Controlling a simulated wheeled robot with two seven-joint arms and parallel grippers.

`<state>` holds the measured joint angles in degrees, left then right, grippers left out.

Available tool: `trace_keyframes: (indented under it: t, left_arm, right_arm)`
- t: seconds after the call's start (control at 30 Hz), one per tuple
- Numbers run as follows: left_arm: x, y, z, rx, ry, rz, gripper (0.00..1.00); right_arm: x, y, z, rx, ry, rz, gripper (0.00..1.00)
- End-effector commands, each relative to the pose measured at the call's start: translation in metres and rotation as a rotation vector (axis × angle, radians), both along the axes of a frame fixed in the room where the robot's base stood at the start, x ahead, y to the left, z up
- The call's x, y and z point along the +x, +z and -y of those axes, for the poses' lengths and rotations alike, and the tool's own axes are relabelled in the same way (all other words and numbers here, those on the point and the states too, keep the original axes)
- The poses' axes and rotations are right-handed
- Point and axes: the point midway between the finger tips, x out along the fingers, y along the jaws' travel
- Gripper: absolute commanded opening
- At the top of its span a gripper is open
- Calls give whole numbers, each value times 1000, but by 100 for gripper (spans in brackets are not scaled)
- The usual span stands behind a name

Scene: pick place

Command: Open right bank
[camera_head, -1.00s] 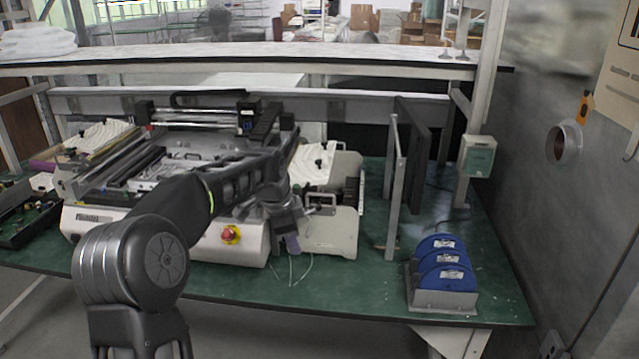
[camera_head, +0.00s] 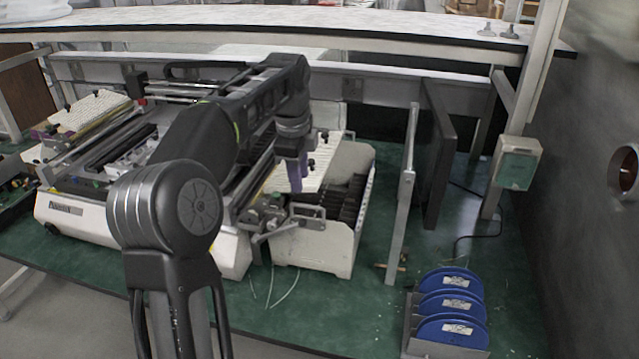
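The pick-and-place machine (camera_head: 75,215) has a white body and stands on the green bench. At its right end is the right bank (camera_head: 322,252), a white block with a row of dark slots and a small metal latch-like part on its near side. A white ribbed tray (camera_head: 300,178) lies behind it. My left arm crosses in front of the machine. My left gripper (camera_head: 297,174), with purple fingers, points down above the near left part of the bank. Whether it touches anything, and the gap between its fingers, cannot be made out. My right gripper is out of view.
Blue reels (camera_head: 452,304) stand in a grey holder at the bench's front right. An upright metal post (camera_head: 402,200) and a dark panel (camera_head: 440,150) stand right of the bank. A pale green box (camera_head: 516,165) hangs on the frame post. The bench between bank and reels is mostly clear.

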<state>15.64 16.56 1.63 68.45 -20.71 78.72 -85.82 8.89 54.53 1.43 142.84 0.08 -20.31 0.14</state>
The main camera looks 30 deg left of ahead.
Motion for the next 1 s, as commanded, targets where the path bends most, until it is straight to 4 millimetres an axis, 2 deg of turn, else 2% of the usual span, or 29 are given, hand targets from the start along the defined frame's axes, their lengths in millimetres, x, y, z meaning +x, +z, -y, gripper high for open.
trace_keyframes:
  t: [0.47, 1.0]
  left_arm:
    - [1, -4, 0, 0, 0, -1, 31]
    - [13, -72, -5, 0, 1, -1, 31]
  right_arm:
    - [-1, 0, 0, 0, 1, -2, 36]
    - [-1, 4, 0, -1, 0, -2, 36]
